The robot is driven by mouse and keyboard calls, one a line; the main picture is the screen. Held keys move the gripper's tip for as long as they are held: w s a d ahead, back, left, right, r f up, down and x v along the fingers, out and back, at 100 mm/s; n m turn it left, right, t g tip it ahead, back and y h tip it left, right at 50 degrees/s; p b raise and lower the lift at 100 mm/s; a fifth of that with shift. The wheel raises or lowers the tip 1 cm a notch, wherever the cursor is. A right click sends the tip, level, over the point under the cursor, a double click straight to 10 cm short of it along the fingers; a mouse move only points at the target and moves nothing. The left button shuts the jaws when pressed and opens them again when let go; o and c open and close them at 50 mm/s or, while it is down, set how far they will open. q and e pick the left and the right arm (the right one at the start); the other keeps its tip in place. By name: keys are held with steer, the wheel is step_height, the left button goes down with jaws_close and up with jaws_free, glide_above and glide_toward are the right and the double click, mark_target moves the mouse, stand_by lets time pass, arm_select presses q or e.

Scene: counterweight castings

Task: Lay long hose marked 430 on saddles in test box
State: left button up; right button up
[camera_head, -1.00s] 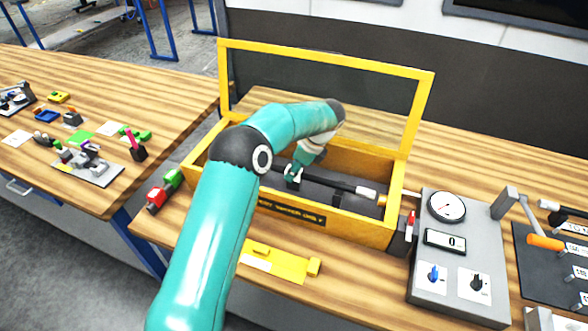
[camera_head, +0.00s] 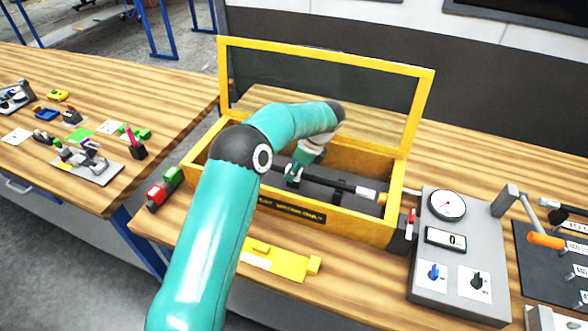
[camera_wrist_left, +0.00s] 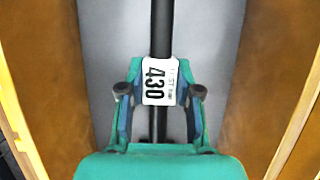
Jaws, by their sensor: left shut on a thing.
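The long black hose (camera_head: 335,184) lies lengthwise inside the yellow test box (camera_head: 292,224), with a pale fitting at its right end. Its white tag reading 430 shows in the left wrist view, on the hose (camera_wrist_left: 161,30) between the fingers. My left gripper (camera_head: 293,175) is down in the box, shut on the hose around the tag; it also shows in the left wrist view (camera_wrist_left: 159,95). Dark supports show near the hose's right part, but whether the hose rests on them I cannot tell. My arm hides the hose's left end. My right gripper is not in view.
The box's yellow-framed clear lid (camera_head: 325,62) stands open at the back. A gauge panel (camera_head: 458,255) stands close on the right. A yellow fixture (camera_head: 280,262) lies in front, and red and green blocks (camera_head: 164,188) sit at the left. Small parts cover the left table.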

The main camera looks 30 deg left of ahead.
arm_select(q)
steer(key=shift+f, duration=0.2)
steer(key=o, duration=1.2)
steer(key=shift+c, duration=0.2)
steer(key=shift+f, duration=0.1)
step_height(320, 180, up, 3)
steer(key=shift+f+p, duration=0.2)
steer(key=shift+p, duration=0.8)
steer(key=shift+r, duration=2.3)
